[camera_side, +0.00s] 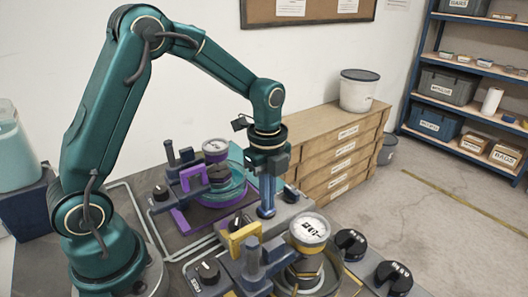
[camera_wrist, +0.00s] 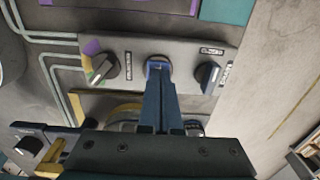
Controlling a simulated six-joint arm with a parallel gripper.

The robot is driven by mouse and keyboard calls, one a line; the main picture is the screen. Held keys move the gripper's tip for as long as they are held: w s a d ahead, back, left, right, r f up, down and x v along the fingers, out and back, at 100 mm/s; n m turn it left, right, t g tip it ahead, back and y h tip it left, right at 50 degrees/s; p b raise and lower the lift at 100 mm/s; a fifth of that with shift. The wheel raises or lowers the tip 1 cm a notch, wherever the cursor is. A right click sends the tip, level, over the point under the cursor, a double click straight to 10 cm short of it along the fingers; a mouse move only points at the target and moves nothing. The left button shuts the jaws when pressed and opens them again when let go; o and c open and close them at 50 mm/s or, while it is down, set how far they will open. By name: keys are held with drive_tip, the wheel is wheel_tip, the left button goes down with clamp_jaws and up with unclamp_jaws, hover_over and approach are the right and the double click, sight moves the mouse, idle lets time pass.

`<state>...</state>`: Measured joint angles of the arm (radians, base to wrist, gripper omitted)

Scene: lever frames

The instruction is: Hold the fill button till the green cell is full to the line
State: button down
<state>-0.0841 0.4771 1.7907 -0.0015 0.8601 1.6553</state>
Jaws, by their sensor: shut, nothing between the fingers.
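My gripper (camera_side: 266,211) points straight down with its fingers shut and nothing between them. In the wrist view its fingertips (camera_wrist: 160,70) are over a round button with a blue rim (camera_wrist: 157,60) on a grey panel. The tips seem to touch the button, but I cannot tell whether it is pressed in.
A knob with purple and yellow marks (camera_wrist: 102,68) and a dark knob (camera_wrist: 208,77) flank the button. A purple lever frame (camera_side: 190,178) and a yellow one (camera_side: 245,238) stand close by. A tank of pale teal liquid (camera_side: 14,150) is at the left.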

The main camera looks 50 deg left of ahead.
drive_tip(key=shift+s+f, duration=0.2)
drive_tip(key=shift+f, duration=0.25)
wheel_tip(320, 180, up, 15)
drive_tip(key=shift+w, duration=0.15)
idle(0.4)
drive_tip(key=s+d+r+n+t, duration=0.2)
drive_tip(key=s+r+n+t, duration=0.15)
drive_tip(key=s, duration=0.45)
drive_tip(key=s+f+n+t, duration=0.2)
drive_tip(key=s+f+n, duration=0.3)
drive_tip(key=n, duration=0.9)
drive_tip(key=shift+s+d+f, duration=0.2)
drive_tip(key=shift+s+f, duration=0.05)
drive_tip(key=shift+f, duration=0.5)
